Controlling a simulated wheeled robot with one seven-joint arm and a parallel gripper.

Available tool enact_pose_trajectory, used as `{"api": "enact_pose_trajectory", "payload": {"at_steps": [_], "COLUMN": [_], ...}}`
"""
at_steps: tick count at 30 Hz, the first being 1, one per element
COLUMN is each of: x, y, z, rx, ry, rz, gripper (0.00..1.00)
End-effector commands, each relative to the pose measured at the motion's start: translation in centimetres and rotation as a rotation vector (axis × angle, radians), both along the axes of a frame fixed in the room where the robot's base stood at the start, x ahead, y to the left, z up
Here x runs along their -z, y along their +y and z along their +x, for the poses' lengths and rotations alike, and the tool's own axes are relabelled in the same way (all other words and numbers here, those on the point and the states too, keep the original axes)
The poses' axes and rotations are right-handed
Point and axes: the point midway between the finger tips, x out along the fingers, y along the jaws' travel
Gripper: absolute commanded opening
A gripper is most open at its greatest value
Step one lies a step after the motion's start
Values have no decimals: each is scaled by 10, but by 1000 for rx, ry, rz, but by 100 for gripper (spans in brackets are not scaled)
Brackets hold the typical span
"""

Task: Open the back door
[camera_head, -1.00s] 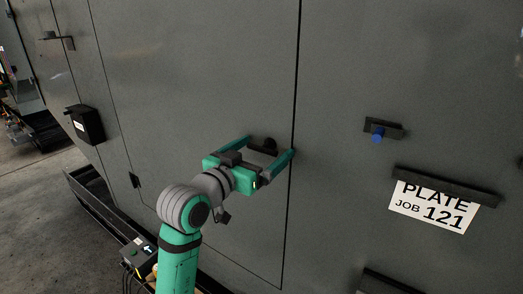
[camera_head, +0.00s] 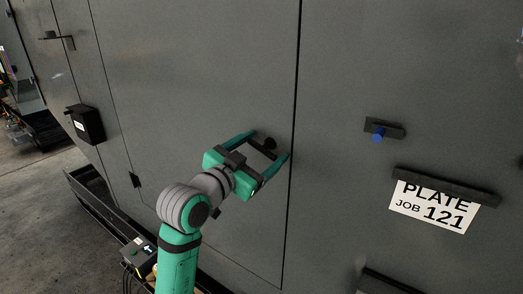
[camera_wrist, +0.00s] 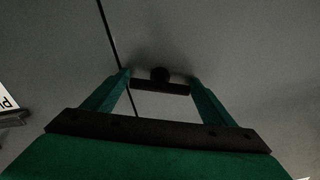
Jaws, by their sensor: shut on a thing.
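The door (camera_head: 200,75) is a large flat dark grey panel in the enclosure wall. A thin dark seam runs down its right edge, and the door looks flush with the wall. Its handle (camera_head: 263,149) is a dark bar on a round black boss close to that seam. In the wrist view the handle (camera_wrist: 160,87) spans the space between my fingertips, with the boss behind it. My gripper (camera_head: 269,149) is shut on the handle, one green finger at each end of the bar. The wrist view also shows my gripper (camera_wrist: 160,84) and the seam at its left.
Right of the seam are a blue knob (camera_head: 378,136) on a dark mount and a white job plate (camera_head: 433,207) under a dark ledge. A black box (camera_head: 85,124) hangs at left. A control box (camera_head: 139,255) stands low by my arm. Open floor lies at left.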

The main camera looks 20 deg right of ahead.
Motion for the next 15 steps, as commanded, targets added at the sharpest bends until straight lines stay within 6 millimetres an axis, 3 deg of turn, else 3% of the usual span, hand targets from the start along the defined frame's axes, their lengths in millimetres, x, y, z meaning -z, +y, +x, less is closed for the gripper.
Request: {"api": "enact_pose_trajectory", "payload": {"at_steps": [15], "x": [0], "y": [-2], "z": [-1], "rx": [5], "ry": [-285], "rz": [223], "gripper": [56]}}
